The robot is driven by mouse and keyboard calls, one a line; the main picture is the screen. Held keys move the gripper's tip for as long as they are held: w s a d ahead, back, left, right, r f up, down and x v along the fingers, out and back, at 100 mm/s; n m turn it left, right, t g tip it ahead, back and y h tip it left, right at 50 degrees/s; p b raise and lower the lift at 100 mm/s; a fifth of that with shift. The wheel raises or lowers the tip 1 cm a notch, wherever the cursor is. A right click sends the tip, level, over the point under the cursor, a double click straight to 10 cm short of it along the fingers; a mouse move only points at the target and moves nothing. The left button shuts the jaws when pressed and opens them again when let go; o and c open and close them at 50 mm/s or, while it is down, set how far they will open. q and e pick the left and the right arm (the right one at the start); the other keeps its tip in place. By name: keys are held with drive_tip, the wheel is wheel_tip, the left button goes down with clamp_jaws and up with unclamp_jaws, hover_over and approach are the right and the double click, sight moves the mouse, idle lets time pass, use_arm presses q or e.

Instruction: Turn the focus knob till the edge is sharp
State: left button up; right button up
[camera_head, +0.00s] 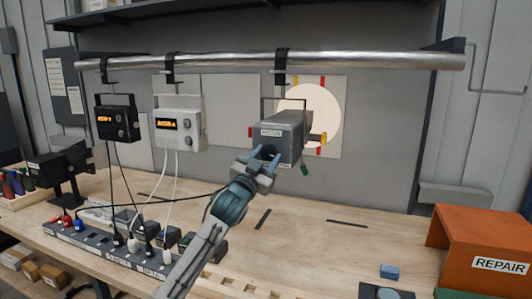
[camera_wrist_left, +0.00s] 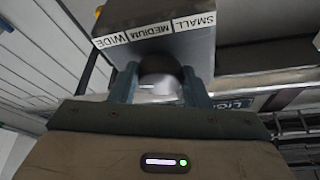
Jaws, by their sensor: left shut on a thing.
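A grey box-shaped lamp (camera_head: 283,132) hangs from the metal pipe by a dark clamp. Behind it, a round pale light spot (camera_head: 322,115) falls on the wall panel; its right edge looks fairly crisp at this size, and the lamp covers its lower left part. My left gripper (camera_head: 262,161) reaches up to the lamp's near end and is shut on a dark round knob. In the left wrist view the knob (camera_wrist_left: 160,66) sits between the two fingers, below a label strip (camera_wrist_left: 155,32) reading SMALL, MEDIUM, WIDE. My right gripper is not in view.
A black control box (camera_head: 117,123) and a white one (camera_head: 180,128) hang left of the lamp. A power strip (camera_head: 110,248) with plugs and cables lies on the bench at left. An orange REPAIR box (camera_head: 485,235) stands at right. The bench's middle right is mostly clear.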

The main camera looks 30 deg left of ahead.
use_arm(q)
drive_tip(key=o, duration=1)
drive_tip(key=shift+c, duration=0.2)
drive_tip(key=b+v, duration=0.6)
drive_tip(key=v, duration=0.5)
drive_tip(key=shift+w, duration=0.1)
